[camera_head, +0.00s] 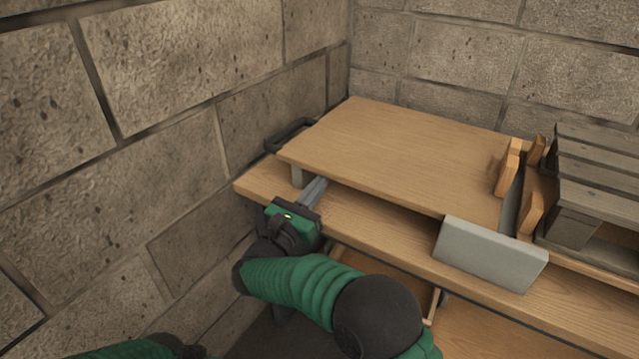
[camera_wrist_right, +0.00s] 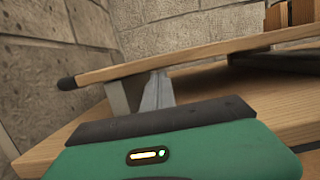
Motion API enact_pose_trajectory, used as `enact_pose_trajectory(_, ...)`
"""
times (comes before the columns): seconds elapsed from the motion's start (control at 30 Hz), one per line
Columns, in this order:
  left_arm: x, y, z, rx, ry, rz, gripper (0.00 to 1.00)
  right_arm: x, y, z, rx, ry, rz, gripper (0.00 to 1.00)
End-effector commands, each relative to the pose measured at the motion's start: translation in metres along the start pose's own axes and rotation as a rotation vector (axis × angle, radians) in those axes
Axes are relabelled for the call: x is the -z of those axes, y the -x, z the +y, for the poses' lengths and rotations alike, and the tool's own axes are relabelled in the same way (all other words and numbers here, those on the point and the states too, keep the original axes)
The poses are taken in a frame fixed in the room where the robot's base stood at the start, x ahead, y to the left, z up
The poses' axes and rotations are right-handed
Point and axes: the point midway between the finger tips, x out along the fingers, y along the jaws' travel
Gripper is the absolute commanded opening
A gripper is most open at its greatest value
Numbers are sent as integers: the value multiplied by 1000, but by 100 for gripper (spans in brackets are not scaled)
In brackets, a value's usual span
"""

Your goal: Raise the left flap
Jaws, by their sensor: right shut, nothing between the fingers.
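The left flap (camera_head: 400,150) is a flat wooden board lying a little above the wooden bench (camera_head: 375,222), with a gap under its front edge. A black handle (camera_head: 288,135) sits at its left side. My right gripper (camera_head: 318,186) is shut and empty, with its grey fingertips at the flap's front edge near the left corner. In the right wrist view the fingers (camera_wrist_right: 156,90) reach up to the underside of the flap's edge (camera_wrist_right: 200,62); I cannot tell whether they touch. My left gripper is out of view.
A grey plate (camera_head: 490,254) stands at the bench's front edge. Orange-brown wooden brackets (camera_head: 508,168) and a grey slatted pallet (camera_head: 600,160) are at the right. Stone block walls (camera_head: 180,60) close in the left and back.

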Motion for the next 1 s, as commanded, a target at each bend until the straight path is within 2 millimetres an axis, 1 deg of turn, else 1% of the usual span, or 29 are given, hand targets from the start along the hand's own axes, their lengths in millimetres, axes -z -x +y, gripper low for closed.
enact_pose_trajectory(0.17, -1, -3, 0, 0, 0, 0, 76, -3, -1, 0, 4, -14, 0, 0)
enact_pose_trajectory(0.27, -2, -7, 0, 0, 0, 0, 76, -10, -3, 1, 10, -40, -1, 0)
enact_pose_trajectory(0.37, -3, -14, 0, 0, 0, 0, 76, -22, -6, 2, 21, -82, -3, 0)
enact_pose_trajectory(0.47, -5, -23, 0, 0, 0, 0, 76, -40, -10, 1, 36, -142, -4, 0)
enact_pose_trajectory(0.57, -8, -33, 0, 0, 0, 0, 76, -62, -16, -1, 56, -218, -5, 0)
enact_pose_trajectory(0.77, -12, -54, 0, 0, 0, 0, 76, -115, -29, -12, 101, -398, -7, 0)
enact_pose_trajectory(0.87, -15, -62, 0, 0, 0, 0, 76, -142, -36, -22, 126, -491, -6, 0)
enact_pose_trajectory(1.0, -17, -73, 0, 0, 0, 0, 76, -178, -45, -39, 158, -619, -8, 0)
